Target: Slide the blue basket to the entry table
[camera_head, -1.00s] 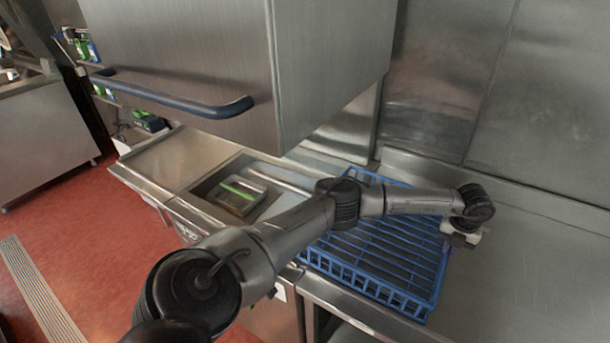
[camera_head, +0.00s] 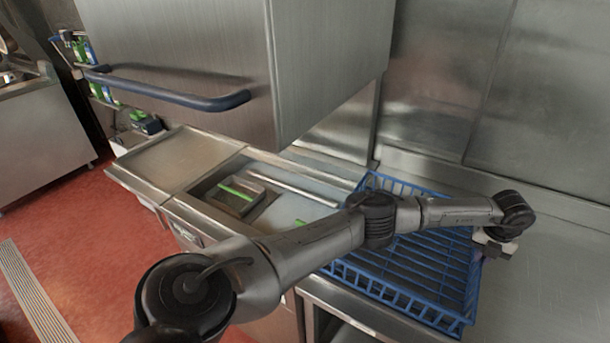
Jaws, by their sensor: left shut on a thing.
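The blue basket (camera_head: 391,293) is a wide, shallow wire rack. It rests on the steel table (camera_head: 570,285) at the right, beside the dishwasher opening. My left arm crosses over the basket and hides part of its middle and back. My left gripper (camera_head: 490,252) is at the basket's right side and is shut on its right rim; the fingertips are mostly hidden. My right gripper is not in view.
The dishwasher hood (camera_head: 200,60) is raised, with a dark blue handle bar (camera_head: 165,92) across its front. Under it is an open wash bay (camera_head: 240,195) with green strips. The table to the right of the basket is clear.

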